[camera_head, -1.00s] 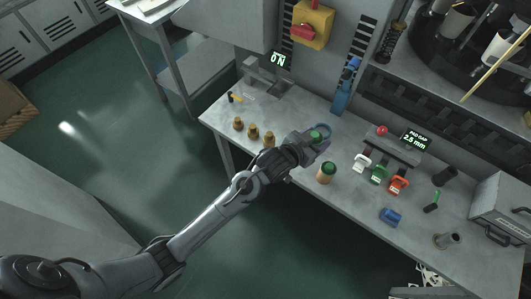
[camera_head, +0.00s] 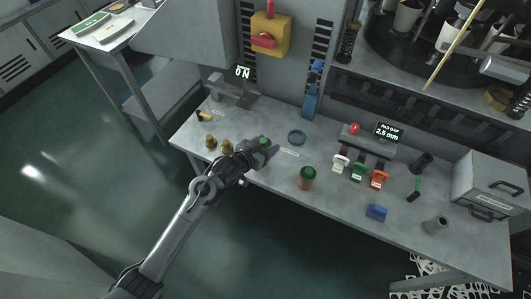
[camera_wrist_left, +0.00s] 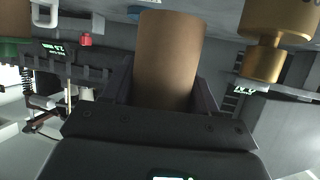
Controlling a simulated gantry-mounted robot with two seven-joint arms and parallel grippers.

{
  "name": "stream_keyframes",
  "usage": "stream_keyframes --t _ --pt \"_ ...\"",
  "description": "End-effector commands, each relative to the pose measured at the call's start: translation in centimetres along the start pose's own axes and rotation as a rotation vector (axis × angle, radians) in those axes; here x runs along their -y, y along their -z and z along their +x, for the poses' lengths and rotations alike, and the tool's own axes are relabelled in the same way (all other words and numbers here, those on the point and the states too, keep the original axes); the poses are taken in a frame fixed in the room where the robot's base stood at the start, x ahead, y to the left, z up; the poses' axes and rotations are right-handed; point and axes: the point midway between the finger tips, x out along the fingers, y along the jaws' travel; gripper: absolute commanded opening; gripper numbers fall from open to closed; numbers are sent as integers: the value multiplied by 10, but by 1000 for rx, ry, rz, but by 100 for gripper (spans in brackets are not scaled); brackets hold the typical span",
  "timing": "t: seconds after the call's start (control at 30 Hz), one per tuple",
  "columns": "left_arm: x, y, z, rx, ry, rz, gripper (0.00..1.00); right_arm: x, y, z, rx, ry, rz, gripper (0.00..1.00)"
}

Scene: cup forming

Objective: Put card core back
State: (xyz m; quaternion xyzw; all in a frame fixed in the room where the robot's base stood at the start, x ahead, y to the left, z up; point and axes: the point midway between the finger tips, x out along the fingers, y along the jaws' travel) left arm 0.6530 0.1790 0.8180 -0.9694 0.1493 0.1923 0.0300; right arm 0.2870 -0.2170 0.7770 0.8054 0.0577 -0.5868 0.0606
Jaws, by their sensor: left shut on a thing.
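My left gripper (camera_head: 262,149) is shut on a card core, a brown cardboard tube (camera_wrist_left: 168,60) that fills the space between the fingers in the left wrist view. In the head view the core's green top (camera_head: 264,142) shows at the fingertips, over the bench's front edge area. A second brown core with a dark green top (camera_head: 306,178) stands upright on the bench to the right of the gripper. A blue-grey ring (camera_head: 297,138) lies on the bench behind and right of the gripper, apart from it. My right gripper is not in view.
Brass pieces (camera_head: 211,142) stand just left of the gripper; one is close in the wrist view (camera_wrist_left: 265,45). White, green and red clamp-like tools (camera_head: 358,172), a blue block (camera_head: 376,212) and a grey cup (camera_head: 434,226) are to the right. The bench (camera_head: 335,205) is clear around the second core.

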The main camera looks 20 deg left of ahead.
Motion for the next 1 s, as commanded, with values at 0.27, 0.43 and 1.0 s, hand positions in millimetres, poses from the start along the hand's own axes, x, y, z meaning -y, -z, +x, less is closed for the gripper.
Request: stream_keyframes --t 0.27,0.43,1.0 --pt "0 -23 9 1 -1 -1 29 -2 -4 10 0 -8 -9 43" --pt "0 -38 15 0 -1 0 29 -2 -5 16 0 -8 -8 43" --pt "0 -40 16 1 0 0 69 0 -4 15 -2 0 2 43"
